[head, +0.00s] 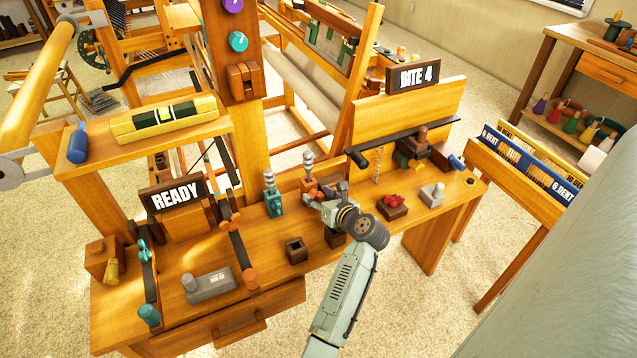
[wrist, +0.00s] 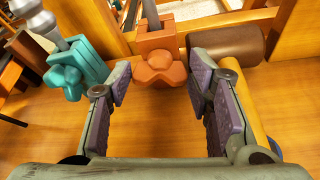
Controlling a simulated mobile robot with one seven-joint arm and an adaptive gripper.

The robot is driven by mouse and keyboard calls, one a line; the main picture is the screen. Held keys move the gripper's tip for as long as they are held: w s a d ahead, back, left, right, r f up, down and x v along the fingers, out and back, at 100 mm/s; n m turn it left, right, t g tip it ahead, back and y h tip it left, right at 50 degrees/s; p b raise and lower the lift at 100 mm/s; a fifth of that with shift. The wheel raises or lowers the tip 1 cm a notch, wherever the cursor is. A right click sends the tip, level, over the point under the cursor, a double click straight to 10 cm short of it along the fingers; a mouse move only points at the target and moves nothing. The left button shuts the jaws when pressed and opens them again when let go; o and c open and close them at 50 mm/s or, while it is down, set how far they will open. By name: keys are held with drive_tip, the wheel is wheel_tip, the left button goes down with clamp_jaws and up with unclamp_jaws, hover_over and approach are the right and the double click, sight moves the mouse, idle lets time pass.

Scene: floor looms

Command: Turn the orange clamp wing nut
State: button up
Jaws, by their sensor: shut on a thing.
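The orange clamp (head: 309,182) stands upright on the wooden bench, with a grey ribbed handle on top. Its three-lobed orange wing nut (wrist: 161,70) faces me in the wrist view. In the head view my gripper (head: 322,197) reaches the clamp from the front right and hides the nut. A teal clamp (head: 273,203) with a teal wing nut (wrist: 66,82) stands just left of the orange one.
A brown roller (wrist: 226,45) lies close to my right finger. A small dark open box (head: 294,250) and a grey weight (head: 208,285) sit left on the bench. A brown block with red on it (head: 393,208) sits to the right. The READY sign (head: 173,195) stands at left.

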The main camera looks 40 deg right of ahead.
drive_tip(key=shift+d+m+t+y, duration=0.1)
drive_tip(key=shift+m+t+y, duration=0.25)
drive_tip(key=shift+m, duration=0.45)
drive_tip(key=o, duration=1.1)
drive_tip(key=shift+o, duration=0.2)
drive_tip(key=d+v, duration=0.1)
drive_tip(key=v, duration=1.1)
drive_tip(key=shift+a, duration=0.4)
